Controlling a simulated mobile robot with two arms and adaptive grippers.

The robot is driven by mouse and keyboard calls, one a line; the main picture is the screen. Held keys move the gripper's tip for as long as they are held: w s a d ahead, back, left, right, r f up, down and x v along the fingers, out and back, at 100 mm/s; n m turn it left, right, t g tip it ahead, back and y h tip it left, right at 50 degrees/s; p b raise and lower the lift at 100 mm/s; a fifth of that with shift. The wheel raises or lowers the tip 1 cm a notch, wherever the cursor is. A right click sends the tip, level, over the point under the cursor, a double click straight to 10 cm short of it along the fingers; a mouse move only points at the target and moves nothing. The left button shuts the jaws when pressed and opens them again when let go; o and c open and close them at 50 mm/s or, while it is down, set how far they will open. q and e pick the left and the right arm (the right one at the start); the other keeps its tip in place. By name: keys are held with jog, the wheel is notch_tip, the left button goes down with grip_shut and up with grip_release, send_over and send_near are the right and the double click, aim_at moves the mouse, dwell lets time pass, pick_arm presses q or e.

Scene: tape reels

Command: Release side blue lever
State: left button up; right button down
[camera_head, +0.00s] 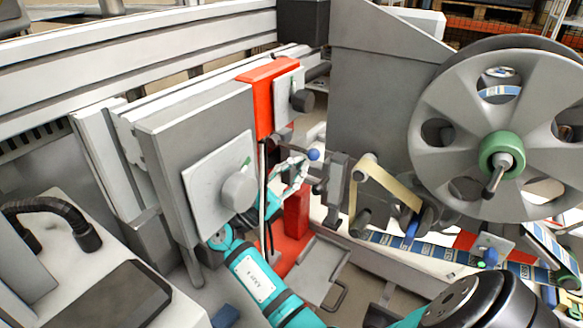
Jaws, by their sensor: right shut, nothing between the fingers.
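My right gripper (301,160) has pale, thin fingers and is shut and empty. The lever's shaft is not clearly visible. My left gripper is not in view.
A large grey reel (455,103) with a green hub stands at right. Blue printed tape (400,243) runs below it. A grey box (172,125) with a dial and a red block (263,100) crowd the left of the gripper. Free room there is narrow.

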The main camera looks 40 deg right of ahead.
aim_at(297, 149)
dwell(0.3)
jog(key=shift+s+r+n+t+p, duration=0.1)
jog(key=shift+r+n+t+p, duration=0.15)
jog(key=shift+n+t+p, duration=0.25)
jog(key=shift+h, duration=0.3)
jog(key=shift+s+d+r+n+t+h+p, duration=0.1)
jog(key=shift+r+n+t+p, duration=0.45)
jog(key=shift+n+t+p, duration=0.95)
jog(key=shift+s+a+r+n+t+h+p, duration=0.15)
jog(key=shift+r+n+t+p, duration=0.55)
jog(key=shift+n+t, duration=0.9)
jog(key=shift+s+d+r+n+t+h+p, duration=0.15)
jog(key=shift+r+n+t+p, duration=0.3)
jog(key=shift+n+t+p, duration=1.1)
jog(key=shift+n+g+b, duration=0.4)
jog(key=shift+n+g, duration=0.15)
jog(key=shift+f, duration=0.1)
